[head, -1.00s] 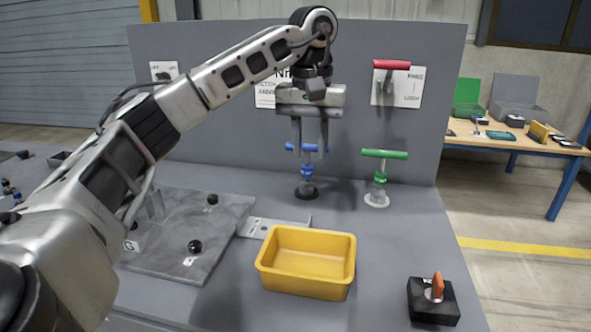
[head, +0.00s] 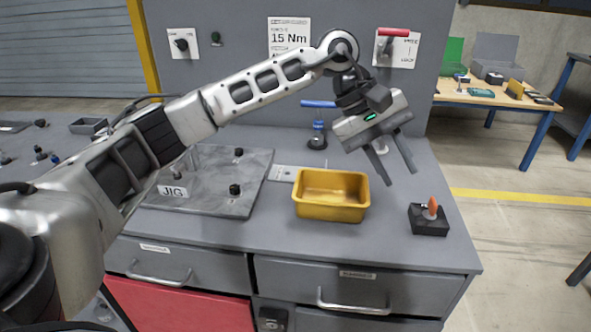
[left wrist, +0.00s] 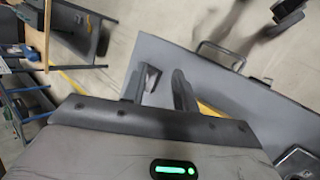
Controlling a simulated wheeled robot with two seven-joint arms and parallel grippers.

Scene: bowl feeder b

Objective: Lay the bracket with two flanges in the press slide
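My left gripper (head: 398,176) is open and empty, tilted in the air above and right of the yellow bin. Its fingers also show apart in the left wrist view (left wrist: 163,75). A flat grey metal piece with holes (head: 283,173) lies on the bench between the jig plate and the bin; its right end is hidden by the bin. I cannot tell whether it is the bracket or the press slide. No piece with two flanges can be clearly made out. My right gripper is not in view.
The yellow bin (head: 330,213) looks empty. The jig plate (head: 215,198) with black knobs lies left. A blue T-handle (head: 318,128) stands behind the bin. A black box with an orange switch (head: 428,221) is at right. A red handle (head: 394,31) is on the back panel.

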